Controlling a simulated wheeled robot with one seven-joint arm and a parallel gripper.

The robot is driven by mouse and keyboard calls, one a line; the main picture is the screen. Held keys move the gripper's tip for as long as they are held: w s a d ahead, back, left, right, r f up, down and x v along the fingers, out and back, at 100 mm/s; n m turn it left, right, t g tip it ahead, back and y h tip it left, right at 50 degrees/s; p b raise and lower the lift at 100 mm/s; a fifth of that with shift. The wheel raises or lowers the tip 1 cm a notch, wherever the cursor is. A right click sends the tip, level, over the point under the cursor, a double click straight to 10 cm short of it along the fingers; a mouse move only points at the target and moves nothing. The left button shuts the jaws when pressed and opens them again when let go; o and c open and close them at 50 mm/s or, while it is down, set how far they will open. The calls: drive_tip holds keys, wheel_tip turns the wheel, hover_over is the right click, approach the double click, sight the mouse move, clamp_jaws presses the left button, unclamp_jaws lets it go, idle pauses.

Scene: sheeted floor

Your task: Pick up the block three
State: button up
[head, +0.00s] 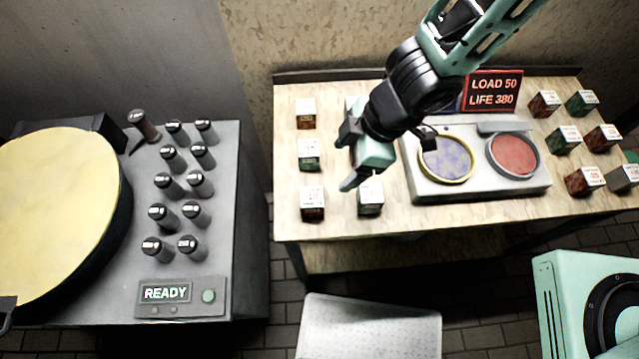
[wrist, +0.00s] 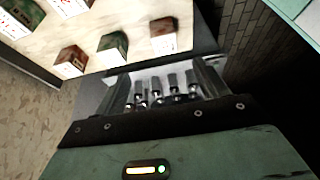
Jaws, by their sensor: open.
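Several small blocks with white label tops stand at the left of the wooden table: an orange-brown block (head: 305,114), a green block (head: 308,155), a dark brown block (head: 312,204) and another green block (head: 370,198). Others are partly hidden behind my gripper. The labels are too small to read, so I cannot tell which is block three. My gripper (head: 349,158) is open and empty over these blocks, fingers pointing left. In the wrist view, my gripper (wrist: 165,88) has nothing between its fingers; blocks stand beyond it, including a brown one (wrist: 163,40) and a green one (wrist: 112,48).
The table (head: 390,225) also holds a two-dish scale (head: 480,190), a red sign (head: 493,90) and more blocks at right, including a green one (head: 581,103). A grey console (head: 215,280) with several dark cylinders stands left, across a gap. A pale stool-like surface (head: 370,325) is in front.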

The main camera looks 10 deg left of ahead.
sight(312, 196)
drive_tip(key=b+x, duration=0.7)
drive_tip(key=x, duration=0.5)
drive_tip(key=shift+s+d+b, duration=0.1)
drive_tip(key=shift+b, duration=0.3)
drive_tip(key=shift+s+a+b+x, duration=0.15)
drive_tip(key=shift+b+x, duration=0.15)
drive_tip(key=shift+x, duration=1.15)
drive_tip(key=shift+s+a+b+x, duration=0.15)
drive_tip(key=shift+b+x, duration=0.1)
drive_tip(key=shift+x, duration=1.15)
drive_tip(key=shift+r, duration=0.1)
drive_tip(key=shift+c, duration=0.3)
drive_tip(key=c, duration=1.3)
drive_tip(key=shift+r, duration=0.15)
